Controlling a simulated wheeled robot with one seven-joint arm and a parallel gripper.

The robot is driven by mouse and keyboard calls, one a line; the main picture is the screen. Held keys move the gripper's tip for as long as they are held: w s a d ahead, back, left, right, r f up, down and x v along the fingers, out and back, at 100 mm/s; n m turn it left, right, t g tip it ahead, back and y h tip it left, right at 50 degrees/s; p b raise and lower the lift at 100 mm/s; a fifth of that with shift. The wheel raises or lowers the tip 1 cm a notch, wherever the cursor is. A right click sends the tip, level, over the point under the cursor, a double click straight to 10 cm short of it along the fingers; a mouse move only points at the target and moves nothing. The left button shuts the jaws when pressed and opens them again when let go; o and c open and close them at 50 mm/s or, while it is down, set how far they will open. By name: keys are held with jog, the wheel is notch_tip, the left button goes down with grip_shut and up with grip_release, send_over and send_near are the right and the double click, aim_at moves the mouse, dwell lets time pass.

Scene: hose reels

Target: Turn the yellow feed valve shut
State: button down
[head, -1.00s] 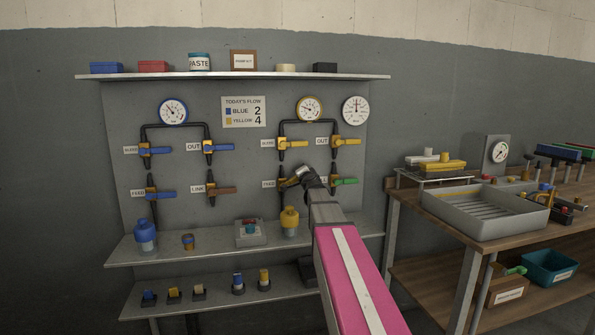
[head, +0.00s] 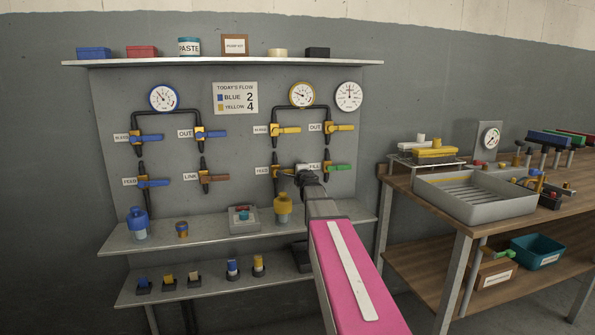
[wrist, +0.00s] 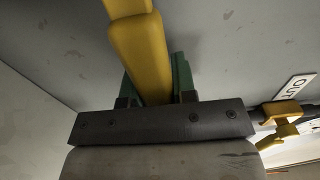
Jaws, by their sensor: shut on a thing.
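The yellow feed valve (head: 277,171) sits on the lower left of the yellow pipe loop on the wall panel, beside a FEED label. Its yellow handle (head: 287,171) points right and looks about level. My gripper (head: 299,170) reaches the handle's right end. In the wrist view the yellow handle (wrist: 140,55) runs between the green fingers of my gripper (wrist: 153,92), which is shut on it. The handle's end is hidden by the gripper body. My wrist partly covers the spot beside the FILL label.
A yellow OUT valve (head: 338,128) is above right, and a green-handled FILL valve (head: 340,168) is close to the right of my gripper. A yellow bottle (head: 283,208) stands on the shelf below. A workbench with a grey tray (head: 468,205) is at right.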

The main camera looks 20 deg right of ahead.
dwell(0.3)
jog(key=c, duration=0.9)
grip_release()
jog(key=shift+s, duration=0.1)
jog(key=s, duration=1)
jog(key=shift+s, duration=0.35)
